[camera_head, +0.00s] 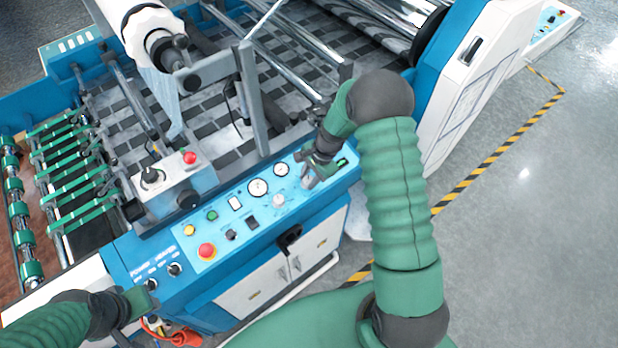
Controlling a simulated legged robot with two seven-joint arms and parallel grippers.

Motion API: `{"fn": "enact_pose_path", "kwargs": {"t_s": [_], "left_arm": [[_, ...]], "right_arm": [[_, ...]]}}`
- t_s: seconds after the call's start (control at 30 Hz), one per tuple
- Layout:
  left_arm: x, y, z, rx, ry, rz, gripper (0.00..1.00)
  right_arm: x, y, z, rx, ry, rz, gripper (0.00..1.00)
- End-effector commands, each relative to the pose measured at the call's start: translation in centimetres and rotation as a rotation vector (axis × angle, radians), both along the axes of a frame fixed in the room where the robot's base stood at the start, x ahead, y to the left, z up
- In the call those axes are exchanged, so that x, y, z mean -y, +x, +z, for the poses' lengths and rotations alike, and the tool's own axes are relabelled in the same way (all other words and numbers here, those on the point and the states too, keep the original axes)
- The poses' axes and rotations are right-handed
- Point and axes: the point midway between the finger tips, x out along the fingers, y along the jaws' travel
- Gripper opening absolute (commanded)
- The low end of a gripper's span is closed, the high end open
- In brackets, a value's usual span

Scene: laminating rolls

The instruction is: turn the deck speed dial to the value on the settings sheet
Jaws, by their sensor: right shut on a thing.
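The light-blue control panel (232,229) runs along the top of the blue machine cabinet. My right gripper (309,180) points down at the panel's right part and is shut on a small knob there. The fingers mostly hide this knob, and its label and setting cannot be read. A pale knob (279,200) stands just left of the gripper, apart from it. Which knob is the deck speed dial cannot be told. My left gripper (143,304) is low at the left, near the cabinet's front; its finger opening is unclear. No settings sheet can be made out.
Two round gauges (258,188) and a red emergency button (207,251) are on the panel. A grey switch box (174,190) with a red button stands behind. Metal rollers and a white roll (150,30) lie beyond. Open floor (530,220) is at the right.

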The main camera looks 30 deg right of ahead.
Motion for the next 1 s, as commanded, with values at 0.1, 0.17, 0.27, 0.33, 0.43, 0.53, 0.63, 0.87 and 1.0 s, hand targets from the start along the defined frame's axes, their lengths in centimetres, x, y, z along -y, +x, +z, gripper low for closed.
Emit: {"fn": "enact_pose_path", "kwargs": {"t_s": [0.1, 0.17, 0.27, 0.33, 0.43, 0.53, 0.63, 0.87, 1.0], "left_arm": [[0.0, 0.0, -0.07, 0.0, 0.0, 0.0, 0.36], [0.0, 0.0, -0.08, 0.0, 0.0, 0.0, 0.36], [0.0, 0.0, -0.08, 0.0, 0.0, 0.0, 0.36], [0.0, 0.0, -0.07, 0.0, 0.0, 0.0, 0.36], [0.0, 0.0, -0.08, 0.0, 0.0, 0.0, 0.36], [0.0, 0.0, -0.08, 0.0, 0.0, 0.0, 0.36], [0.0, 0.0, -0.08, 0.0, 0.0, 0.0, 0.36], [0.0, 0.0, -0.06, 0.0, 0.0, 0.0, 0.36], [0.0, 0.0, -0.05, 0.0, 0.0, 0.0, 0.36]], "right_arm": [[-0.11, -0.19, -0.2, -0.005, 0.008, -0.022, 0.0], [-0.11, -0.2, -0.21, -0.006, 0.009, -0.029, 0.0], [-0.12, -0.2, -0.21, -0.006, 0.01, -0.034, 0.0], [-0.13, -0.2, -0.21, -0.006, 0.011, -0.035, 0.0], [-0.13, -0.2, -0.22, -0.006, 0.012, -0.035, 0.0], [-0.14, -0.2, -0.21, -0.006, 0.011, -0.034, 0.0], [-0.15, -0.21, -0.22, -0.006, 0.011, -0.034, 0.36], [-0.1, -0.15, -0.11, -0.003, 0.01, -0.034, 0.51], [-0.06, -0.17, -0.03, -0.001, 0.009, -0.034, 0.51]]}}
